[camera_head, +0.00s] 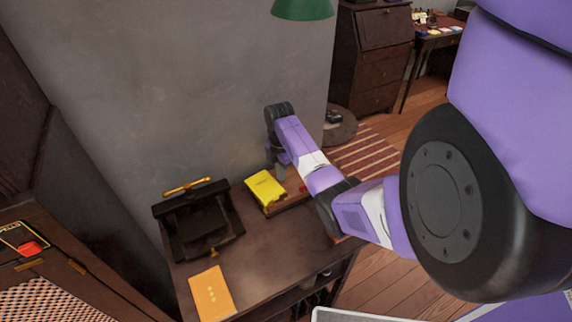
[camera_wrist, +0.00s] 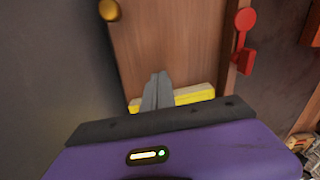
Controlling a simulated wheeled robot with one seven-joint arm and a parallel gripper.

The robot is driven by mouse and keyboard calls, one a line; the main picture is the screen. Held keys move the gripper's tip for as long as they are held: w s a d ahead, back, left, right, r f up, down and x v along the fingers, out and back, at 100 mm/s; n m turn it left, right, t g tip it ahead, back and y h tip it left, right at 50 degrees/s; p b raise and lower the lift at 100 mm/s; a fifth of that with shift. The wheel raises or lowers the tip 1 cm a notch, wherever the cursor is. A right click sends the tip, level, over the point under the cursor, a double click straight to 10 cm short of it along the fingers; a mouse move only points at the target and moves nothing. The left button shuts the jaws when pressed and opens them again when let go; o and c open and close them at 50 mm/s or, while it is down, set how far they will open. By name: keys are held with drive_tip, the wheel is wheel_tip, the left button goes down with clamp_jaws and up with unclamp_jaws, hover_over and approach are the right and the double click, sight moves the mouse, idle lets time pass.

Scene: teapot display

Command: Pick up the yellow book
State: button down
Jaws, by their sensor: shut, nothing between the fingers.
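In the wrist view the yellow book (camera_wrist: 194,95) shows as a strip with pale page edges, partly hidden behind my fingers. My gripper (camera_wrist: 157,78) is shut and empty, its grey fingers together. It is in front of the book in the wrist view; whether it touches the book I cannot tell. In the head view my arm reaches over the table's right side, just right of the book, and the fingertips are hard to make out.
An orange book (camera_head: 212,294) lies at the table's front left. A dark stand with a gold bar (camera_head: 187,187) stands left of the yellow book. A red object (camera_wrist: 244,20) is at upper right in the wrist view. The grey wall (camera_head: 180,90) rises behind the table.

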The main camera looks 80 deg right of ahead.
drive_tip(key=shift+w+a, duration=0.45)
